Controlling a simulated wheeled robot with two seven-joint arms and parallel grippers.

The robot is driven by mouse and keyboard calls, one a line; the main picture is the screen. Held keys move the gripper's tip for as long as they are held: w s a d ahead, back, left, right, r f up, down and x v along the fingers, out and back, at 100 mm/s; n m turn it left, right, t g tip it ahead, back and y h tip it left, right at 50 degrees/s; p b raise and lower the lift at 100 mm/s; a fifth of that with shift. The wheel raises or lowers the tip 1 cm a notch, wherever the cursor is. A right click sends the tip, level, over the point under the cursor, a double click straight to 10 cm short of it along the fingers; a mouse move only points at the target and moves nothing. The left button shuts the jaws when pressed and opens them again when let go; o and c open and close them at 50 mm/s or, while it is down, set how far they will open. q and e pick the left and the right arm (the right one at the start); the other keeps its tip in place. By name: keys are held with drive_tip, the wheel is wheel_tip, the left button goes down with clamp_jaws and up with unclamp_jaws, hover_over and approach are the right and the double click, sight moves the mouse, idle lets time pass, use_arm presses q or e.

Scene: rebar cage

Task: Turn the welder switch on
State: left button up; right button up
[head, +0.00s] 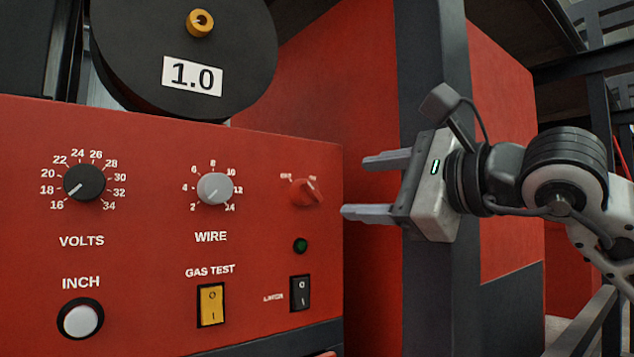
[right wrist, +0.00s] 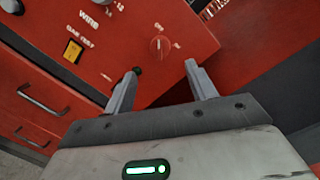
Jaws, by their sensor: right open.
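The red rotary switch (head: 306,192) is on the right side of the red welder panel, with small white labels above it; the right one seems to read ON. Its pointer direction is too small to tell for certain. It also shows in the right wrist view (right wrist: 159,47), ahead of and between the fingertips. My right gripper (head: 357,187) is open and empty, just right of the panel edge, fingers pointing left toward the switch and apart from it. In the right wrist view the gripper (right wrist: 162,70) shows both fingers spread. My left gripper is not in view.
Below the switch are a dark green lamp (head: 300,245) and a black rocker (head: 300,293). Left of it are the WIRE knob (head: 215,188), the VOLTS knob (head: 84,182), the yellow GAS TEST rocker (head: 211,305) and the INCH button (head: 80,320). A dark post (head: 440,290) stands behind my gripper.

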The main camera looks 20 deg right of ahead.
sight(315, 190)
drive_tip(key=p+x, duration=0.2)
drive_tip(key=x, duration=0.7)
drive_tip(key=shift+w+a+p, duration=0.15)
drive_tip(key=shift+w+p, duration=0.2)
drive_tip(key=shift+c, duration=0.3)
drive_tip(key=c, duration=0.9)
